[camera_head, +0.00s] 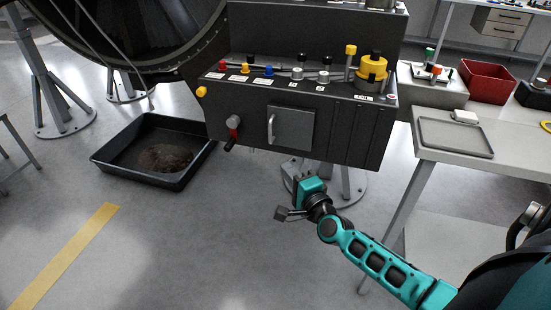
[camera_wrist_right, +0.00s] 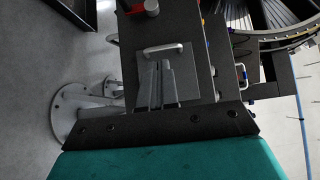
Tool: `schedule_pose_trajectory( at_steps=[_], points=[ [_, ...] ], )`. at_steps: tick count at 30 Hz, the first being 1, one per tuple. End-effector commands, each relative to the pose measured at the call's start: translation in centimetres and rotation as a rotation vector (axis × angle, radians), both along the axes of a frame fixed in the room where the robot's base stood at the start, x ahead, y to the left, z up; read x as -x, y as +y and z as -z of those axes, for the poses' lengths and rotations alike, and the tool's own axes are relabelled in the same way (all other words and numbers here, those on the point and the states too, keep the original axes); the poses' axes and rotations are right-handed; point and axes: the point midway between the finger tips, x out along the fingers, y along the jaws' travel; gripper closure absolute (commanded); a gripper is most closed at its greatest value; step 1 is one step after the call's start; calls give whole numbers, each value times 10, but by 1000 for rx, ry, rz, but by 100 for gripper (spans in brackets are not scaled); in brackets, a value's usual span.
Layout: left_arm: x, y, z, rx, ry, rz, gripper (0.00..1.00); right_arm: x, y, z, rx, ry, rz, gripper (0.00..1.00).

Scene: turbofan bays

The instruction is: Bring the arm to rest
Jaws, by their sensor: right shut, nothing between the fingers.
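My right arm (camera_head: 385,265) reaches in from the lower right, teal and black. Its right gripper (camera_head: 297,181) is below the front of the dark engine-side unit (camera_head: 348,135) and apart from it, above the floor. In the right wrist view the two grey fingers (camera_wrist_right: 157,66) lie together, shut and empty. Beyond their tips shows the silver handle (camera_wrist_right: 164,49) of a small grey door (camera_wrist_right: 188,77). The door (camera_head: 296,128) looks closed in the head view. My left gripper is not in view.
A grey support stand (camera_head: 349,185) is behind my gripper. A workbench (camera_head: 520,150) with a flat tray (camera_head: 455,150) and a red bin (camera_head: 487,80) stands at right. The floor at front centre is clear.

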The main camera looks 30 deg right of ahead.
Motion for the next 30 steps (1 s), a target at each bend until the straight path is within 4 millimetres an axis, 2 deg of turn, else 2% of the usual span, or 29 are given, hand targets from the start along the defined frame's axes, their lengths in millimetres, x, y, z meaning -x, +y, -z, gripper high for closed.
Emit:
schedule_pose_trajectory(
  at_steps=[7, 11, 14, 18, 21, 25, 30],
  points=[
    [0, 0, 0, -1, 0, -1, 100, 4, 4, 1, 16, 4, -8, 100],
    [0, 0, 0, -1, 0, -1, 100, 19, 29, 15, 156, 53, -78, 100],
    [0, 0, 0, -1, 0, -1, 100, 45, 65, 35, 383, 120, -187, 100],
    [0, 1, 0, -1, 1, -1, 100, 93, 114, 66, 782, 215, -367, 100],
    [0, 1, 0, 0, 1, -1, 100, 128, 136, 85, 1054, 272, -485, 100],
    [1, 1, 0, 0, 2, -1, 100, 163, 151, 100, 1341, 330, -602, 100],
    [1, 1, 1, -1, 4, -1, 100, 187, 154, 109, 1551, 374, -684, 100]
  ],
)
